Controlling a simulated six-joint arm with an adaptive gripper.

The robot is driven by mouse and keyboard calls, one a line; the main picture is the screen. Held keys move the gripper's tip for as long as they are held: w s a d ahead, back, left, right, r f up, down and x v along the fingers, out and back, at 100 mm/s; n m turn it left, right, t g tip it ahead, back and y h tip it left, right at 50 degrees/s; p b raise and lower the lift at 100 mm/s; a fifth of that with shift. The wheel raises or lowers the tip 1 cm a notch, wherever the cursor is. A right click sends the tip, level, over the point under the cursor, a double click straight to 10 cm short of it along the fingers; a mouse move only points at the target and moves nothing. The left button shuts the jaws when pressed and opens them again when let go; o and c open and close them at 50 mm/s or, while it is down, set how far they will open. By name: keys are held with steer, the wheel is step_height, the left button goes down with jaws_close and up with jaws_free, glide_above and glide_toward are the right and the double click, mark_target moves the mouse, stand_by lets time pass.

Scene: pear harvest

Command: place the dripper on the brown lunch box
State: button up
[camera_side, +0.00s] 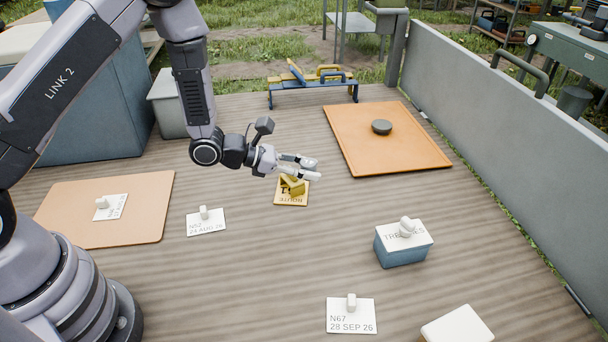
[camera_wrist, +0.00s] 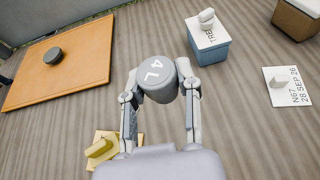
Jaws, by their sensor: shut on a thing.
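My gripper (camera_side: 305,169) is shut on a grey round dripper (camera_side: 309,162) and holds it above the table, near the yellow route card. In the wrist view the dripper (camera_wrist: 157,80), marked "4 L", sits between the two fingers of my gripper (camera_wrist: 160,86). The brown lunch box (camera_wrist: 297,20) is at the top right of the wrist view, partly cut off, with a pale top. In the side view the pale-topped box (camera_side: 458,326) at the bottom right edge appears to be it; its top looks bare. My gripper is well away from it.
A blue box (camera_side: 402,255) with a white card and pale tag on top stands right of my gripper. A card marked N67 (camera_side: 350,322) lies in front. An orange board (camera_side: 350,140) with a dark disc (camera_side: 381,127) lies behind.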

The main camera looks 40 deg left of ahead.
steer(key=s+d+r+m+g+h, duration=0.2)
steer(key=s+d+r+m+g, duration=0.15)
steer(key=s+d, duration=0.65)
steer(key=s+d+r+m+g+h, duration=0.2)
steer(key=s+d+m+g, duration=0.35)
steer(key=d, duration=0.85)
steer(key=n+t, duration=0.1)
glide_above(459, 332)
steer(key=shift+y, duration=0.3)
steer(key=f, duration=0.8)
steer(key=shift+s+a+f, duration=0.25)
steer(key=shift+a+f, duration=0.05)
steer(key=shift+a, duration=0.05)
steer(key=shift+w+d+f, duration=0.2)
steer(key=shift+d+f, duration=0.05)
steer(key=shift+f, duration=1.75)
steer(key=shift+f, duration=0.15)
steer(key=o, duration=0.8)
